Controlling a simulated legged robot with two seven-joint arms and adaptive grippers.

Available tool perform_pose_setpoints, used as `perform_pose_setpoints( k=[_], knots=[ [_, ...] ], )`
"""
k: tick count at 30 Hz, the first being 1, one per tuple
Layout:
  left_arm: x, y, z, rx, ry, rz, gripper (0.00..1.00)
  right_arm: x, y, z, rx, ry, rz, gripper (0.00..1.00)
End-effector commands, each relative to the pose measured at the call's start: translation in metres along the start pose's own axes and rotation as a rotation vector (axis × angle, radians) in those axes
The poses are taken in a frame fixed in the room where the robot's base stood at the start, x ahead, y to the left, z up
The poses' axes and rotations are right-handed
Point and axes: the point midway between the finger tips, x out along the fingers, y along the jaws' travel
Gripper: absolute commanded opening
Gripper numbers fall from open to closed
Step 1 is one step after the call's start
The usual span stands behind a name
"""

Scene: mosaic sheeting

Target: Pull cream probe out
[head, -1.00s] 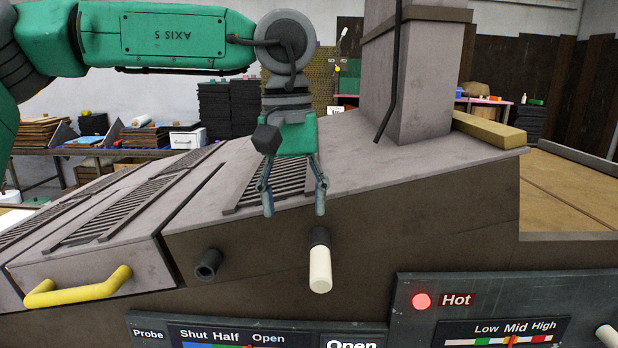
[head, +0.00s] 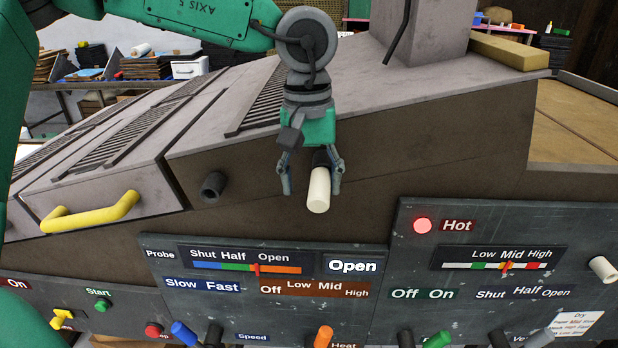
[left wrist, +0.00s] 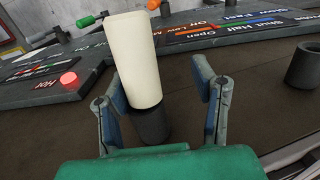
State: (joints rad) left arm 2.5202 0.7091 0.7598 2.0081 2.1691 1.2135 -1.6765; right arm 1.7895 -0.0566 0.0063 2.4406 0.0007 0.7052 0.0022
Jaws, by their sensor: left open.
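The cream probe (head: 318,190) is a pale cylinder standing out from a dark round socket (head: 321,158) on the machine's brown front face. It also shows in the left wrist view (left wrist: 131,60), with its dark socket (left wrist: 150,125) below it. My left gripper (head: 312,190) is open, with one finger on each side of the probe. In the left wrist view the two fingers (left wrist: 160,97) stand apart with the probe and socket between them. A gap shows at the right finger; contact at the left finger is unclear. My right gripper is not in view.
An empty dark socket (head: 213,186) and a yellow handle (head: 92,215) lie left of the probe. Below is a control panel (head: 220,310) with several coloured knobs and a lit red Hot lamp (head: 422,225). Space in front of the probe looks clear.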

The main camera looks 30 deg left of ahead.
Motion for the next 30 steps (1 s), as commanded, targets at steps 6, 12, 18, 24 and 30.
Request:
perform_pose_setpoints(
  k=[6, 12, 18, 24, 30],
  knots=[
    [-0.0017, 0.0041, 0.0037, 0.003, 0.004, -0.008, 0.0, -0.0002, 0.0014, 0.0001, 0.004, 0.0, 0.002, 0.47],
    [-0.0012, -0.0022, -0.0021, 0.004, 0.001, 0.005, 0.0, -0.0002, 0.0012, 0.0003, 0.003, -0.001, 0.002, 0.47],
    [-0.0006, -0.0028, -0.0035, 0.003, 0.0, 0.004, 0.0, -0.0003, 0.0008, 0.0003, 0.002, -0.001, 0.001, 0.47],
    [-0.0006, -0.0018, -0.0007, 0.002, 0.001, -0.003, 0.0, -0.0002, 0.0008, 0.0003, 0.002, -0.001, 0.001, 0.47],
    [-0.0009, -0.0017, 0.0003, 0.003, 0.001, -0.002, 0.0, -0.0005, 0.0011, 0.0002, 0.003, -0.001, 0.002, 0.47]
  ],
)
